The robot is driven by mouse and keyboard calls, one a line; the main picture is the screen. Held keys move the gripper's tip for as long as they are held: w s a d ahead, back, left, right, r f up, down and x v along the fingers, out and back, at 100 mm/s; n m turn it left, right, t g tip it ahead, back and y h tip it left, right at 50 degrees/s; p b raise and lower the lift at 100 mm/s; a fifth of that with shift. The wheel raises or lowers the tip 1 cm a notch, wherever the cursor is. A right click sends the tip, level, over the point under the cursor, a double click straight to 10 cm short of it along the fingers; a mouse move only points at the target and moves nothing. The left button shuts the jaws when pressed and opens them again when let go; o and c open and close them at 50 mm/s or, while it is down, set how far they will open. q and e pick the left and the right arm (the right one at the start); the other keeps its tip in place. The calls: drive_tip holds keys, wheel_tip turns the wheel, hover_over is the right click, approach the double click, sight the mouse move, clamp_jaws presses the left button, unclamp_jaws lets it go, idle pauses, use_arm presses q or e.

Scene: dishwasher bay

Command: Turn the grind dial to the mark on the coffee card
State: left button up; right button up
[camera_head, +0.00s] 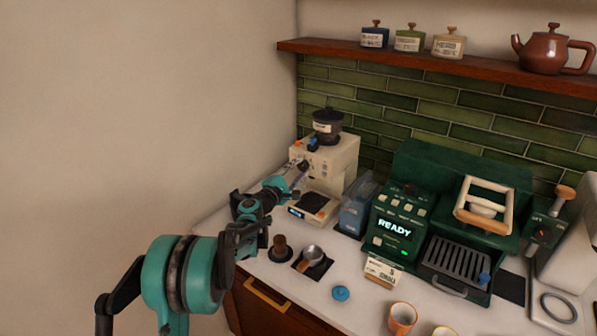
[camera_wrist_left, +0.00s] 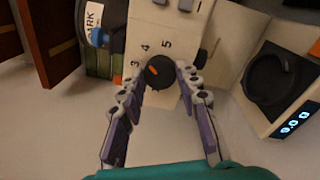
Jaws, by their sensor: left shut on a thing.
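The grind dial (camera_wrist_left: 160,73) is a dark round knob with an orange pointer on the cream grinder (camera_head: 332,158). Numbers 3, 4 and 5 show around it. The pointer tilts to the upper left, roughly toward 3 or 4. My left gripper (camera_wrist_left: 161,71) is shut on the dial, one finger on each side. In the head view the left gripper (camera_head: 299,184) reaches the grinder's front, and the dial is mostly hidden there. The coffee card (camera_head: 382,272) stands on the counter before the green machine; it seems to show a 5 above small text. My right gripper is out of view.
The green coffee machine (camera_head: 405,190) reads READY. A blue container (camera_head: 356,207) stands between it and the grinder. A tamper (camera_head: 280,248), a portafilter (camera_head: 312,257), a blue lid (camera_head: 341,293) and an orange cup (camera_head: 402,318) are on the counter. A scale (camera_wrist_left: 275,85) sits beside the dial.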

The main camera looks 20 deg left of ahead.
use_arm(q)
drive_tip(key=m, duration=0.6)
drive_tip(key=shift+f, duration=0.1)
drive_tip(key=m+h, duration=0.1)
drive_tip(key=m, duration=0.4)
idle(0.5)
drive_tip(key=o, duration=1.2)
drive_tip(key=shift+c, duration=0.2)
drive_tip(key=v, duration=1.2)
